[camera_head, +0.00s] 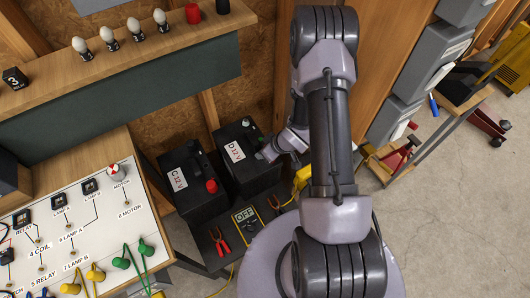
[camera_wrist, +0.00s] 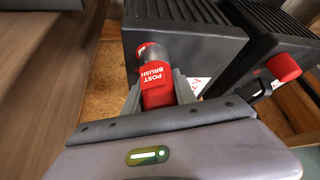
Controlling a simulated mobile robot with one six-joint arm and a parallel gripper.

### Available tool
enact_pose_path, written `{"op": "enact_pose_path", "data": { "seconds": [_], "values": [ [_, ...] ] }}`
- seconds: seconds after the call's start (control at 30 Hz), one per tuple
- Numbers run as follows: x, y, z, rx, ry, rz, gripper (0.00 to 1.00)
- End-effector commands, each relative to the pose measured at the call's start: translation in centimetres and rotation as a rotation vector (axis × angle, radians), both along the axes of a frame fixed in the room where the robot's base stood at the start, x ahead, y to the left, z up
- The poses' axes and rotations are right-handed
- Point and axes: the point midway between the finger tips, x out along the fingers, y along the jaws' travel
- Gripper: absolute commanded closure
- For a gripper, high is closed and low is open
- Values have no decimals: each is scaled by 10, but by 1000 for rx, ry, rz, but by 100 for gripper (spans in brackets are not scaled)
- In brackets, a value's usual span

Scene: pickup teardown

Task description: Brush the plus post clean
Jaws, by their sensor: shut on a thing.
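My gripper (camera_wrist: 159,88) is shut on a red post brush (camera_wrist: 157,76), labelled "POST BRUSH", in the wrist view. The brush's grey, round end points away from me, at the edge of black battery D (camera_wrist: 185,48). I cannot tell whether it touches a post. Battery D, labelled "D 12V", also shows in the head view (camera_head: 233,178), with my gripper (camera_head: 268,153) at its right side. Its plus post is not visible, and the brush is hidden in the head view.
Battery C (camera_head: 189,200), with a red cap (camera_head: 211,186), stands close left of battery D. A yellow multimeter (camera_head: 245,215) and red pliers (camera_head: 220,242) lie in front. A white circuit board (camera_head: 100,225) is at left, and a wooden shelf (camera_head: 90,80) overhangs behind.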

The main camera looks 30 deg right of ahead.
Motion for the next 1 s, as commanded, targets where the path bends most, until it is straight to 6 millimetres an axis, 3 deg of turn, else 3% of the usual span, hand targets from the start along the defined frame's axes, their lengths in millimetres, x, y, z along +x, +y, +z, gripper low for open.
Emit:
{"op": "enact_pose_path", "data": {
  "seconds": [0.2, 0.53, 0.83, 1.0],
  "values": [
    [-8, 5, 13, 3, 3, 329, 100],
    [-17, 12, 0, 2, 0, 873, 100],
    [-20, 14, -1, 7, 1, 885, 100],
    [-14, 11, -4, 8, 4, 591, 100]
  ]
}}
